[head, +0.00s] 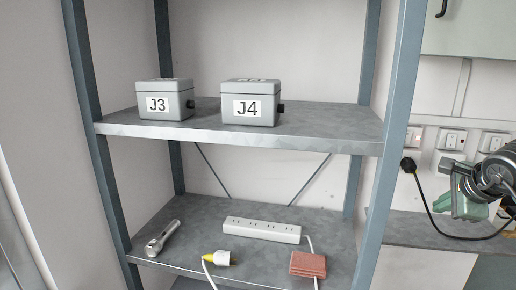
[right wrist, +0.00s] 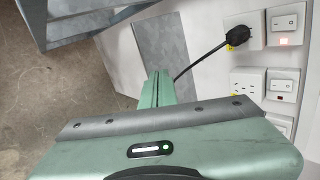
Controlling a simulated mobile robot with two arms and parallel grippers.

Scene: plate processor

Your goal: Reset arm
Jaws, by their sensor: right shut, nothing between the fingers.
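My right gripper (head: 463,207) is at the right edge of the head view, in front of the grey counter and right of the shelf. It is green, shut and empty. Its closed fingers also show in the right wrist view (right wrist: 157,88), pointing toward the counter and wall. My left gripper is not in either view.
The metal shelf (head: 300,128) holds boxes J3 (head: 157,104) and J4 (head: 247,107) above. Below are a torch (head: 162,238), a power strip (head: 262,230), a yellow-white plug (head: 216,258) and a reddish block (head: 308,264). A black plug (right wrist: 237,36) with a cable sits in a wall socket near my right gripper.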

